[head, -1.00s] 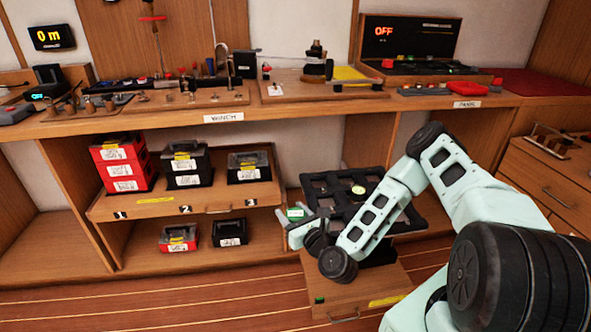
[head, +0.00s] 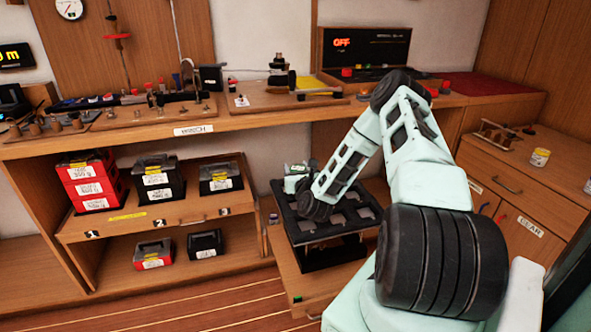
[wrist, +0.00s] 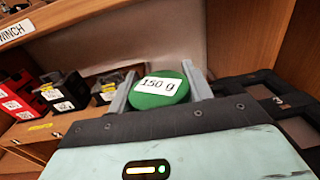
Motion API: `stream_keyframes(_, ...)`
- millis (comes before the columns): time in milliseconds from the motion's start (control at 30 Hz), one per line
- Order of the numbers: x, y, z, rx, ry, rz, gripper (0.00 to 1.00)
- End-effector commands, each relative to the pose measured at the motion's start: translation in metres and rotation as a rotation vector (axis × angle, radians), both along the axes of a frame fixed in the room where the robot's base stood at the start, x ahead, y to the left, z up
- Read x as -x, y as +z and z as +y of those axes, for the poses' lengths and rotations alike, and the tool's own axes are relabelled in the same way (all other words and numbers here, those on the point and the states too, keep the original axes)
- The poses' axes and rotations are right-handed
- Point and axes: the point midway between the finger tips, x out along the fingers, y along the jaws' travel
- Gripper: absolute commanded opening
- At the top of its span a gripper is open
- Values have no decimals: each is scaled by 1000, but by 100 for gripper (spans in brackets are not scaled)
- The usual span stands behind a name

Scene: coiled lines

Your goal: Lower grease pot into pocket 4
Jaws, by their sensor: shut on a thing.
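My gripper (wrist: 158,88) is shut on the grease pot (wrist: 165,101), whose round green top has a white "150 g" label. In the head view, my gripper (head: 297,172) is at the back left of the black pocketed tray (head: 318,239), and the pot is small and mostly hidden there. The pot appears above the tray's level. In the wrist view the tray (wrist: 245,83) shows at the right, with a pocket marked 3. My arm covers part of the tray in the head view. I cannot make out pocket 4.
The tray stands over a pulled-out wooden drawer (head: 284,272). The workbench (head: 250,118) overhangs behind it. A shelf (head: 130,228) with red and black boxes is at the left. A small pot (head: 540,157) stands on the right cabinet.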

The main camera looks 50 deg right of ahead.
Motion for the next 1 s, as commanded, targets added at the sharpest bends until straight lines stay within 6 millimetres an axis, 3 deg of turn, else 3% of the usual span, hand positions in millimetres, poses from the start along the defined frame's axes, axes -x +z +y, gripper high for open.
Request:
stream_keyframes(600,0,-66,1,0,1,0,24)
stream_keyframes(1000,0,-73,1,1,2,0,24)
